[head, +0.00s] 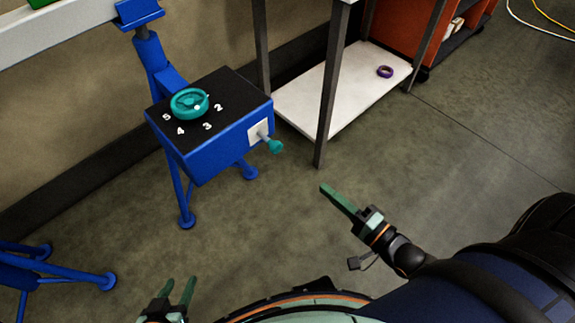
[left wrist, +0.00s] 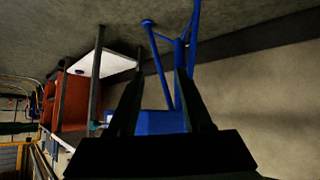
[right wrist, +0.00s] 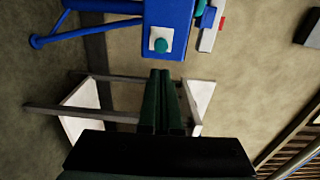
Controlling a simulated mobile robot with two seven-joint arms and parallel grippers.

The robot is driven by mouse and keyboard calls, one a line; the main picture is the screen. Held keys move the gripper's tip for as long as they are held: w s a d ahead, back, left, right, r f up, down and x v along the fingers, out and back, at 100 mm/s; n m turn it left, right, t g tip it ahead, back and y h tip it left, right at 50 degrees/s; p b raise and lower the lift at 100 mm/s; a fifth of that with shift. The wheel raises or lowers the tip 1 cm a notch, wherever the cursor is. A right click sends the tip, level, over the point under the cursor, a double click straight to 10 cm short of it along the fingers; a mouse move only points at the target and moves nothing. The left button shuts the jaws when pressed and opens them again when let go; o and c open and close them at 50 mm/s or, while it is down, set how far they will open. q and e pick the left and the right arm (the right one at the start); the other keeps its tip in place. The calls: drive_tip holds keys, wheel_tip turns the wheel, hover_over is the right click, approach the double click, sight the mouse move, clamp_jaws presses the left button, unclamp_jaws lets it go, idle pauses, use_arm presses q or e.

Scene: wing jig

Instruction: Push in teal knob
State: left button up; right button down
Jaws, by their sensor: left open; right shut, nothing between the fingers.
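The teal knob (head: 275,146) sticks out on a thin shaft from a white plate (head: 257,133) on the side of the blue box (head: 215,150). In the right wrist view the knob (right wrist: 161,45) faces the camera, beyond my fingertips. My right gripper (head: 325,190) is shut and empty, right of and below the knob in the head view, apart from it. My left gripper (head: 180,288) is open and empty at the bottom of the head view, well away from the box. In the left wrist view the blue box (left wrist: 160,122) shows between its fingers.
The box has a black top with a teal dial (head: 189,103) and white numbers. It stands on blue legs (head: 186,215). A table with a white lower shelf (head: 345,90) and dark legs stands beside it. Floor (head: 270,220) is open in front.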

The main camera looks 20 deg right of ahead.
drive_tip(key=b, duration=0.1)
approach(279, 149)
drive_tip(key=b+x, duration=0.1)
drive_tip(key=x, duration=0.5)
drive_tip(key=shift+w+a, duration=0.1)
use_arm(q)
drive_tip(key=w+r+t, duration=0.3)
drive_tip(key=w+r, duration=0.1)
drive_tip(key=r, duration=0.2)
drive_tip(key=w+r+m+t+h, duration=0.1)
drive_tip(key=w+r+t, duration=0.2)
drive_tip(key=r, duration=0.4)
drive_tip(key=shift+w+a+r+m+t, duration=0.15)
drive_tip(key=shift+w+r+m+t, duration=0.1)
drive_tip(key=shift+w+m+t, duration=0.1)
use_arm(e)
drive_tip(key=shift+w+a, duration=0.1)
drive_tip(key=shift+w, duration=0.2)
